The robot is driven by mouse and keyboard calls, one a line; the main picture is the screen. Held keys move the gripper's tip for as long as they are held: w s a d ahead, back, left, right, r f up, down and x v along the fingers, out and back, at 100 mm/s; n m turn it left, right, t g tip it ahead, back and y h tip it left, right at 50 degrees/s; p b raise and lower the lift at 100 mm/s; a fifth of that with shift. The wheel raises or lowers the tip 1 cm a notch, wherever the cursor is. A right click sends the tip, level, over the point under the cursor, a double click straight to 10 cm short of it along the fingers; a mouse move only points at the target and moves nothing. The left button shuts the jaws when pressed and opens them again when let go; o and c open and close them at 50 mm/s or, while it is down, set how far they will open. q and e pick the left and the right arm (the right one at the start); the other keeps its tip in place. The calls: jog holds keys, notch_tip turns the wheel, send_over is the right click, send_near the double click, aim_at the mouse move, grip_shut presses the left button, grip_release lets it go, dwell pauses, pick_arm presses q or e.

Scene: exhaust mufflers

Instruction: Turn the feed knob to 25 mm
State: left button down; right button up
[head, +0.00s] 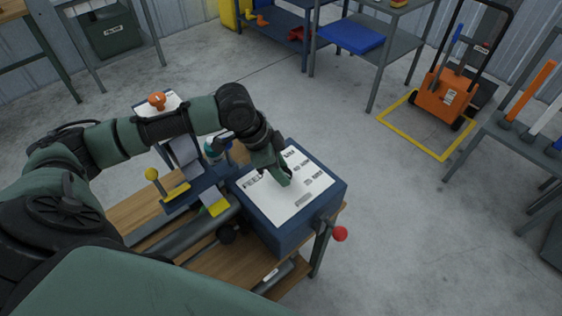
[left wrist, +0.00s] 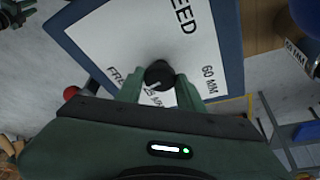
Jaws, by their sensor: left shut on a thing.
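The feed knob (left wrist: 159,73) is a small round black knob with a white pointer mark, on a white panel face (left wrist: 112,38) in the left wrist view. Large FEED lettering, a 60 MM label and a partly covered label starting FRE stand around it. Another MM label just below the knob is partly hidden. The white mark faces the lower side of the knob in that view. My left gripper (left wrist: 159,88) is shut on the knob, one finger on each side. In the head view my left gripper (head: 284,181) reaches down onto the panel top and hides the knob.
The panel is the white top of a blue box (head: 321,212) on a wooden bench (head: 128,215). A red ball knob (head: 340,234) sticks out at its right. A yellow-knobbed lever (head: 152,174) stands to the left. Open floor lies to the right, before an orange cart (head: 445,97).

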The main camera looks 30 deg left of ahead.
pick_arm(q)
jog(key=n+p, duration=0.1)
jog(key=p, duration=0.1)
jog(key=n+y+p, duration=0.1)
jog(key=n+p, duration=0.1)
jog(key=n+t+p, duration=0.1)
jog(key=p, duration=0.2)
jog(key=shift+s+d+r+n+y, duration=0.2)
jog(key=shift+r+n+y, duration=0.1)
jog(key=shift+n, duration=0.1)
jog(key=shift+w+f+n+t+y+p, duration=0.1)
jog(key=shift+f+n+t+y+p, duration=0.15)
jog(key=shift+n+p, duration=0.85)
jog(key=c, duration=0.9)
grip_release()
jog(key=v, duration=0.7)
jog(key=shift+r+b, duration=0.4)
